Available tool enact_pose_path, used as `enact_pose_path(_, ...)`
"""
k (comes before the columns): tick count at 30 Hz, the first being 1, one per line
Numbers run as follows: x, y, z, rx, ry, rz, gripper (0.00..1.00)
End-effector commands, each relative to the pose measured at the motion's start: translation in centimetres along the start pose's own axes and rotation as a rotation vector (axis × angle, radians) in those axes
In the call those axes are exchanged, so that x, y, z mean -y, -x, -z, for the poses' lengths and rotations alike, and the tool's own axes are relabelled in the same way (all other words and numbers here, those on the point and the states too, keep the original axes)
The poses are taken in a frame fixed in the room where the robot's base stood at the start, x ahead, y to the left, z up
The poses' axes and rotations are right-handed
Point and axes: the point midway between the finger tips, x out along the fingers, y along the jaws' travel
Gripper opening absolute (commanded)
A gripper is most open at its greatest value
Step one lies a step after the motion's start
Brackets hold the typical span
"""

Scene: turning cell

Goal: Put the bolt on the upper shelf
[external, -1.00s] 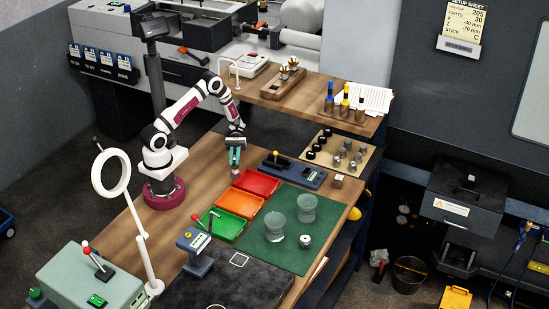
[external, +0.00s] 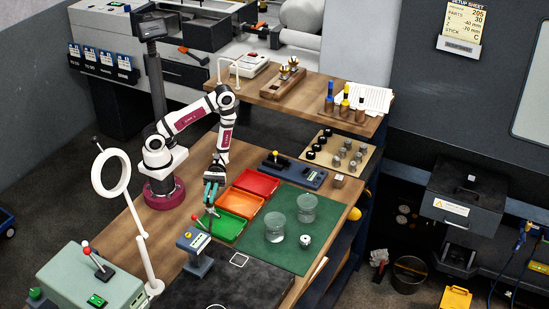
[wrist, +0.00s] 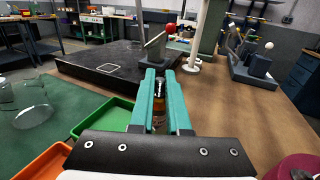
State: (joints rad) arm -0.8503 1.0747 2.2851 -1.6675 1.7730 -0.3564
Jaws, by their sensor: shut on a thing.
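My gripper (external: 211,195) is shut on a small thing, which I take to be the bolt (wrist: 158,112). In the wrist view only a narrow dark and brownish strip of it shows between the teal fingers (wrist: 157,80), which hide most of it. In the external view the fingers point down above the bench, close to the left side of the green tray (external: 223,225). The raised wooden shelf (external: 262,98) at the back looks like the upper shelf; it is well behind my gripper.
The orange tray (external: 238,203), red tray (external: 256,182) and a green mat (external: 285,258) with clear glass jars (external: 275,228) lie right of my gripper. A lever device (external: 197,250) stands just in front. The shelf carries a white device (external: 249,65), a wooden block (external: 284,84) and papers (external: 364,98).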

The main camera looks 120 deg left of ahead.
Motion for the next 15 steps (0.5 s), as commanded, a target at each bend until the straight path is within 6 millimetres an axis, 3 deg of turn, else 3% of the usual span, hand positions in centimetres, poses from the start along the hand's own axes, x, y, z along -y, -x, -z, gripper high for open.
enact_pose_path(6, 0.2, -6.6, 0.0, 0.001, 0.001, 0.009, 0.0)
enact_pose_path(15, 0.1, -11.2, 0.1, 0.001, 0.0, 0.005, 0.0)
